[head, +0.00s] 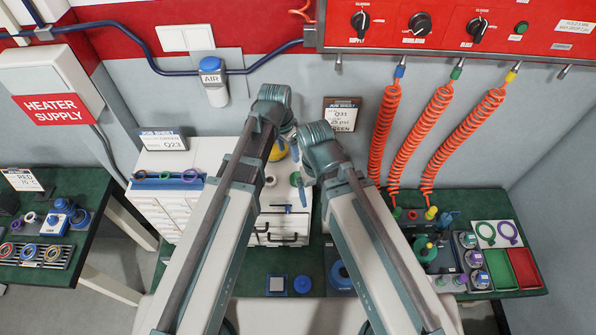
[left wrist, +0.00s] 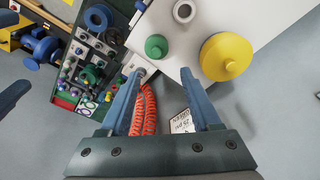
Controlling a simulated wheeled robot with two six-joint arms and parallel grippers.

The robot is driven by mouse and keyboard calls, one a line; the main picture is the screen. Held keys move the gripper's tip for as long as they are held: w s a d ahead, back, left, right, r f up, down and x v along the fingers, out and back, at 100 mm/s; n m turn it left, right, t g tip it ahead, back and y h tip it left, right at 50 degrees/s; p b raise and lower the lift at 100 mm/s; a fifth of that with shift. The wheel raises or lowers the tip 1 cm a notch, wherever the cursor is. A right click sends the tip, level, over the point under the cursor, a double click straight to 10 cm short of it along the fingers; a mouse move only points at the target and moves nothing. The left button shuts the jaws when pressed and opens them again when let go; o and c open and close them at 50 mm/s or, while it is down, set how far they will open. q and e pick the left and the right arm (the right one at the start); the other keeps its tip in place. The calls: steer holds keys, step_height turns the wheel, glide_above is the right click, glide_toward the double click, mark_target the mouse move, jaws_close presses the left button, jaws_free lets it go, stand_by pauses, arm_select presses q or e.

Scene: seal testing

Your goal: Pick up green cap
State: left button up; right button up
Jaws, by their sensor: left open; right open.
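The green cap (left wrist: 157,46), round with a knob on top, sits on a white surface in the left wrist view. A larger yellow cap (left wrist: 226,57) is to its right and a white ring (left wrist: 184,11) above it. My left gripper (left wrist: 162,74) is open and empty, its two blue fingertips apart just below the green cap in the picture. My right gripper (head: 302,190) is lower, open, over the same cabinet.
The white cabinet (head: 175,213) has drawers and rings on top. A green-topped table (head: 520,292) with fittings and trays is at right, with orange coiled hoses (head: 437,112) hanging above. A sign (head: 342,115) stands behind my right wrist. My two arms are close together.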

arm_select(q)
steer(key=b, duration=0.8)
glide_above(298, 174)
steer(key=a, duration=0.2)
steer(key=f, duration=0.8)
steer(key=shift+s+f, duration=0.25)
steer(key=shift+s, duration=0.15)
steer(key=f+b, duration=0.1)
steer(key=b, duration=0.1)
steer(key=d+f+b, duration=0.1)
steer(key=f, duration=0.1)
steer(key=f+b, duration=0.2)
steer(key=shift+w+d+f+b, duration=0.15)
steer(key=shift+w+d+b, duration=0.15)
steer(key=shift+d+b, duration=0.1)
jaws_close()
